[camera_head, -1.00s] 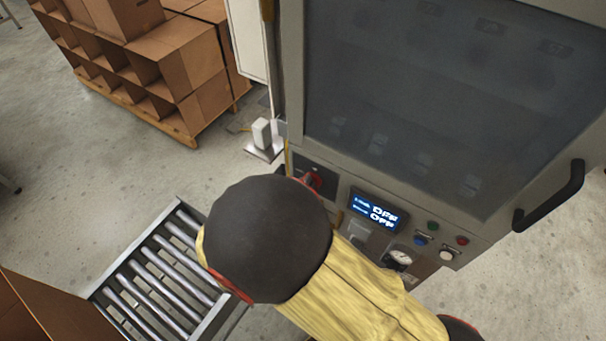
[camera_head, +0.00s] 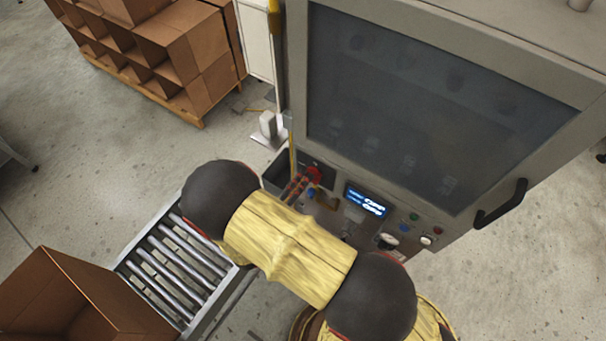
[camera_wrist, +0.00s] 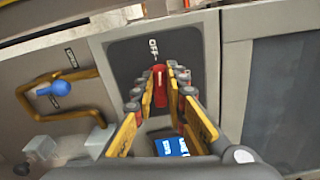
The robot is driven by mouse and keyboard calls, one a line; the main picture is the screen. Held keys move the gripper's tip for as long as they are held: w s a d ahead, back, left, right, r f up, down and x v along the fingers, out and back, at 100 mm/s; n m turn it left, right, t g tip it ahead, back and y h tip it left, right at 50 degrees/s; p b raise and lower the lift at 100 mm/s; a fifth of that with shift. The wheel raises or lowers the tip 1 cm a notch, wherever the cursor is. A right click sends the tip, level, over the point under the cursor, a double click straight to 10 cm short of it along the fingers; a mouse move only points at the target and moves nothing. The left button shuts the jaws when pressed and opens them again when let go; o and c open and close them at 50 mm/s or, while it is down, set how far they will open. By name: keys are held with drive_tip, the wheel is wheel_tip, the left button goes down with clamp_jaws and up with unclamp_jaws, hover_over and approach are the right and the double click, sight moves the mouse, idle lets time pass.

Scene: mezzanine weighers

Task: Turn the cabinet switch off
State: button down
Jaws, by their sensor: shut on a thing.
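The cabinet switch is a red handle (camera_wrist: 160,82) on a dark plate (camera_wrist: 187,62) in the wrist view. The plate carries an OFF label (camera_wrist: 153,46) just beyond the handle's end, and the handle lies in line with that label. My gripper (camera_wrist: 163,88) has its fingers on both sides of the handle and is shut on it. In the head view the red switch (camera_head: 315,174) shows at the cabinet's left front corner, with my gripper (camera_head: 298,187) against it. My arm hides part of the panel below.
The cabinet (camera_head: 440,110) has a lit display (camera_head: 367,200), several buttons and a black door handle (camera_head: 501,203). A roller conveyor (camera_head: 175,262) and an open carton (camera_head: 60,300) stand at lower left.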

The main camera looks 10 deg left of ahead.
drive_tip(key=shift+f+n+p, duration=0.1)
drive_tip(key=shift+n+p, duration=0.45)
drive_tip(key=shift+n, duration=0.25)
drive_tip(key=c, duration=1.9)
unclamp_jaws()
drive_tip(key=shift+a, duration=0.1)
drive_tip(key=shift+o, duration=0.5)
drive_tip(key=v, duration=0.7)
drive_tip(key=shift+s, duration=0.2)
